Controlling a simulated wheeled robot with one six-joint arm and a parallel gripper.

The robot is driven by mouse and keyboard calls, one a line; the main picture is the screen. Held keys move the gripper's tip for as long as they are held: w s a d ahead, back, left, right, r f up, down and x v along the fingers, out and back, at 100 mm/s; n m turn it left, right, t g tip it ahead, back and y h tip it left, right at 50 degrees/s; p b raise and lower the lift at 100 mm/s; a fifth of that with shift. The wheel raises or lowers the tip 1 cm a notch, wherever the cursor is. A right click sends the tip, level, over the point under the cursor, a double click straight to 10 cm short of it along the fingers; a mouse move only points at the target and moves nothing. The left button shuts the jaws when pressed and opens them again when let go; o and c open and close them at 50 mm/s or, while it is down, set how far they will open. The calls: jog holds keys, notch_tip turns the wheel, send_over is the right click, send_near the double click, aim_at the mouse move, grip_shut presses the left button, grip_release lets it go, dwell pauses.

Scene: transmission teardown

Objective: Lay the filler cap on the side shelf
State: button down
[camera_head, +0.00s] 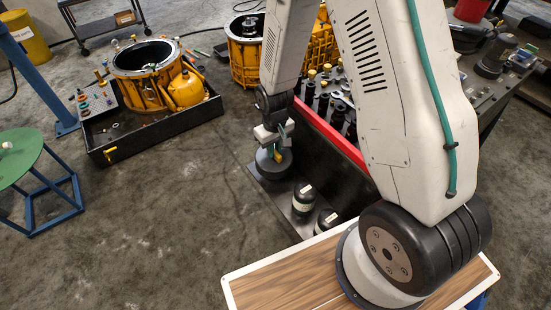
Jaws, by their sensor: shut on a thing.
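My gripper (275,150) points down over the left end of the side shelf (281,202), a low dark ledge along the black cart. It is shut on a small yellow and green piece (278,157), which looks like the filler cap; its shape is mostly hidden by the fingers. Right beneath is a round dark grey thing (266,168) on the shelf. I cannot tell whether the held piece touches it.
Two black bottles with pale bands (304,200) (327,220) stand farther along the shelf. The red-edged cart top (330,135) holds several dark parts. A yellow housing (140,75) sits in a black tray at left; a green stool (18,155) stands farther left. Floor between is clear.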

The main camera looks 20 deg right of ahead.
aim_at(275, 159)
jog(key=shift+d+f, duration=0.1)
jog(key=shift+f, duration=2.7)
jog(key=c, duration=1.4)
grip_release()
jog(key=shift+f, duration=0.1)
